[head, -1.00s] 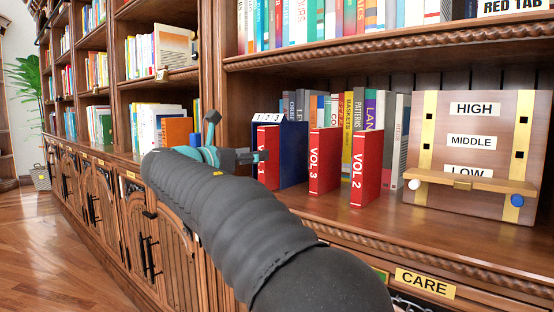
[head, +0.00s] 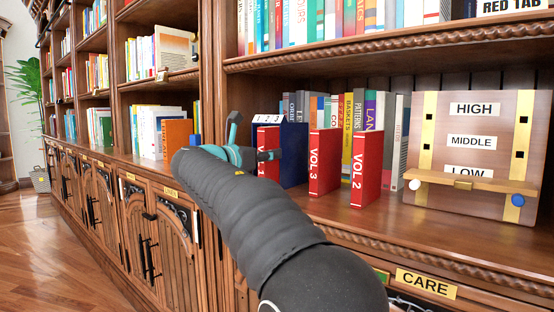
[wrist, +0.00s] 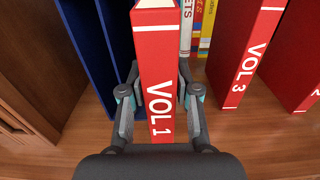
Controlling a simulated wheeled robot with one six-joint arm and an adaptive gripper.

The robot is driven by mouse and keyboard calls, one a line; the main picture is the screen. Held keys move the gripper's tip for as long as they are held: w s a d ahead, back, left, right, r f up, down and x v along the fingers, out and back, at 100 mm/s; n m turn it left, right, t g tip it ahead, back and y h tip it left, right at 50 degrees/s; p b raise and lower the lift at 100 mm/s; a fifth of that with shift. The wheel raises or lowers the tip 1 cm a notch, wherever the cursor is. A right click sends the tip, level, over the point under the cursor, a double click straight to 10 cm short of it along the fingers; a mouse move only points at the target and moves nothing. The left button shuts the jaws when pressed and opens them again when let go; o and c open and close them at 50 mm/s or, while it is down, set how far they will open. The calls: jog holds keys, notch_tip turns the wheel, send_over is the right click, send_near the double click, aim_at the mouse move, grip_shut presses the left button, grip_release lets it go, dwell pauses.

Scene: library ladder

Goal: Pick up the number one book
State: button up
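The number one book is red, with "VOL 1" on its spine, and stands upright in the wrist view (wrist: 157,75). In the head view the red book (head: 267,139) is partly hidden by my gripper (head: 252,143). In the wrist view my gripper (wrist: 158,100) is open, with one finger on each side of the spine. Narrow gaps seem to show between the fingers and the book. The book rests on the wooden shelf, beside a blue holder (head: 293,155) labelled 1 2 3.
Red VOL 3 (head: 324,160) and VOL 2 (head: 366,168) stand upright to the right. Mixed books (head: 357,125) stand behind. A board (head: 470,108) marked HIGH, MIDDLE, LOW stands farther right. The shelf front (head: 400,220) is clear.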

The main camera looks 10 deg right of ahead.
grip_shut()
jog(key=shift+r, duration=0.15)
jog(key=p+v, duration=0.1)
jog(key=v, duration=1.7)
